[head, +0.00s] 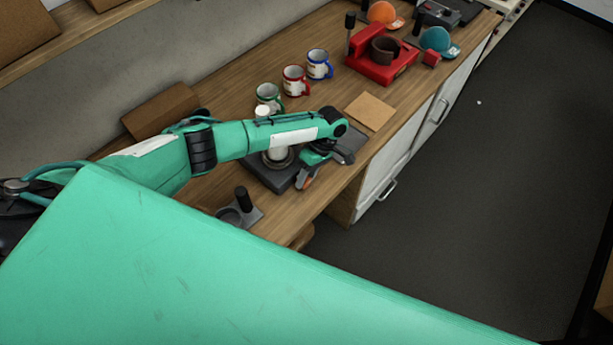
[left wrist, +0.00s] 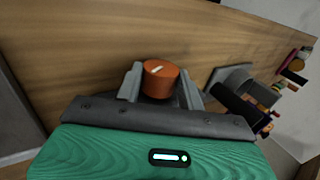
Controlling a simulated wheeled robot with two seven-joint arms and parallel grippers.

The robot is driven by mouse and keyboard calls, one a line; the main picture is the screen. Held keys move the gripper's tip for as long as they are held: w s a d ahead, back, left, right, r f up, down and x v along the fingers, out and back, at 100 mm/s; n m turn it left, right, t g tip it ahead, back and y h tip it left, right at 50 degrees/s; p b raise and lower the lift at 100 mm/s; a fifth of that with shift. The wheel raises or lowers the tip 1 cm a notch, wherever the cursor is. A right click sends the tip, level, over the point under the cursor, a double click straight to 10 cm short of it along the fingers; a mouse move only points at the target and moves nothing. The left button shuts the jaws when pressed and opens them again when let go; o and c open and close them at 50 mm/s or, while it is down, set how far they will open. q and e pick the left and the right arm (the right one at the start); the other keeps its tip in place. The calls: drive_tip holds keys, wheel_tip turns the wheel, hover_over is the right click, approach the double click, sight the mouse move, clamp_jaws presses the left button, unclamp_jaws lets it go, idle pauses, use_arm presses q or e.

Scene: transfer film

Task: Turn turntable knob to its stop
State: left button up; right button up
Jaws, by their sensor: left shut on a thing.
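The turntable (head: 262,175) is a dark, low base on the wooden bench, partly hidden under my left arm. A pale upright cup (head: 277,153) stands on it behind the arm. The orange knob (left wrist: 158,80) with a white mark on top sits between the fingers of my left gripper (left wrist: 162,86) in the left wrist view. The gripper is shut on it, one finger on each side. In the head view the gripper (head: 309,174) is at the turntable's front right corner, and a bit of orange shows there. My right gripper is not in view.
Mugs with green (head: 269,95), red (head: 295,80) and blue (head: 319,64) rims stand behind. A red press (head: 382,62) is farther right. A tan square (head: 369,111) lies right of the gripper. A grey holder with a black post (head: 241,202) stands left, near the bench edge.

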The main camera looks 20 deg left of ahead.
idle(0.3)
use_arm(q)
drive_tip(key=o, duration=1)
drive_tip(key=shift+a, duration=0.1)
drive_tip(key=shift+s, duration=0.1)
